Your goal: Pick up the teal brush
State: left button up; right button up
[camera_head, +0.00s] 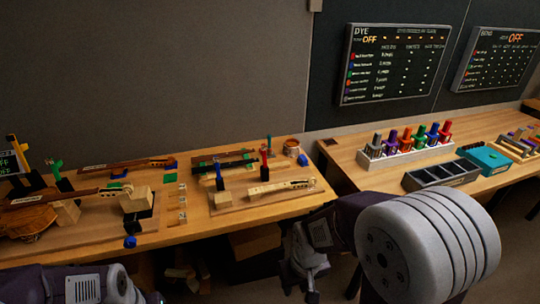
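A thin teal upright piece (269,143) stands near the back edge of the left bench, beside a round copper-coloured pot (291,147). It may be the teal brush, but it is too small to be sure. My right gripper (305,278) hangs low in front of the bench, below the top and well apart from that piece. Its fingers are dark and small, so I cannot tell whether they are open. Of my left arm only links show at the bottom left; its gripper is out of view.
Violin necks, wooden blocks and red, blue and green upright tools crowd the left bench (190,228). The right bench (345,155) holds a white rack (405,153) of coloured bottles, a dark divided tray (440,174) and a teal box (485,159).

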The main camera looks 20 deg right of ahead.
aim_at(269, 151)
jog(key=i+l+u, duration=0.15)
jog(key=l+u, duration=0.15)
jog(key=l, duration=0.2)
jog(key=i+l+u, duration=0.15)
jog(key=l+u, duration=0.15)
jog(key=l, duration=0.25)
jog(key=l+u, duration=0.35)
jog(key=l, duration=0.2)
